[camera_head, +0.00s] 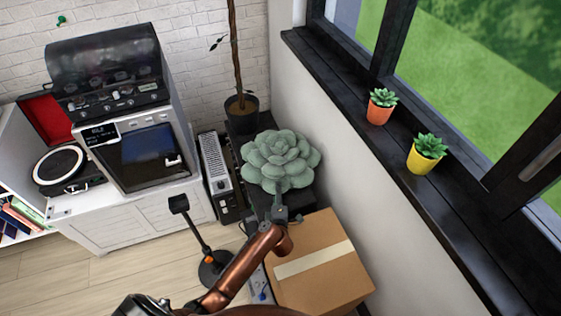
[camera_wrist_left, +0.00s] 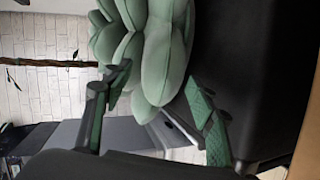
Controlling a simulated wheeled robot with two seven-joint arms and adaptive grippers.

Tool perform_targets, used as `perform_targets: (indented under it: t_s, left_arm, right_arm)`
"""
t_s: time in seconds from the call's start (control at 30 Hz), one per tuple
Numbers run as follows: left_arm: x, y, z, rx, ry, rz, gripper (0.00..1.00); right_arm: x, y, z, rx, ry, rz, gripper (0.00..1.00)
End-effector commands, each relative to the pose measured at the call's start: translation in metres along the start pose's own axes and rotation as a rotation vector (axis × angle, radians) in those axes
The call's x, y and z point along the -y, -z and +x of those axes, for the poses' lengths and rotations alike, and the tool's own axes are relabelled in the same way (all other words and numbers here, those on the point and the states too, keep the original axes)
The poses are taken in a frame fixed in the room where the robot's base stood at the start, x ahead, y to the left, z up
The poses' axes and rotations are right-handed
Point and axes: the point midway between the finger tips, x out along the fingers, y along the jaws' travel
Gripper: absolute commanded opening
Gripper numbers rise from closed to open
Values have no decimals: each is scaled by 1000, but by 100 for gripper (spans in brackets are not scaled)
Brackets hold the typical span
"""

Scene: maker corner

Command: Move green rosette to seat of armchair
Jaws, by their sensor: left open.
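The green rosette (camera_head: 280,160), a large plush-like succulent shape, rests on a dark surface in the corner beside the white wall. My left gripper (camera_head: 279,207) is at its near side, partly overlapping its lower edge in the head view. In the left wrist view the rosette (camera_wrist_left: 143,50) is close ahead, its lower petals at and between the tips of the open fingers (camera_wrist_left: 158,82). I cannot tell whether the fingers touch it. The armchair is not in view, nor is my right gripper.
A taped cardboard box (camera_head: 322,270) stands just right of my left arm. A potted plant (camera_head: 240,112) is behind the rosette. A grey heater-like unit (camera_head: 214,165) and a black stand (camera_head: 212,270) are to the left. Two small potted succulents sit on the window sill (camera_head: 400,140).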

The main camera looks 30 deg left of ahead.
Motion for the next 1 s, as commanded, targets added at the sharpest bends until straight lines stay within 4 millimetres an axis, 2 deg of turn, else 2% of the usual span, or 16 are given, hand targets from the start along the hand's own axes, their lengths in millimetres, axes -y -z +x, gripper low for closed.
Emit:
perform_targets:
  t_s: [0.1,0.23,0.57,1.0]
  left_arm:
    - [7,-2,21,-1,1,2,52]
    - [6,-2,37,-1,0,3,52]
    - [2,-1,43,0,-1,0,52]
    - [3,-2,42,0,-1,1,22]
  right_arm:
    - [4,-7,15,12,4,1,40]
    - [6,-10,20,18,6,2,40]
    - [6,-10,21,19,6,1,40]
    - [1,-10,21,19,2,-1,40]
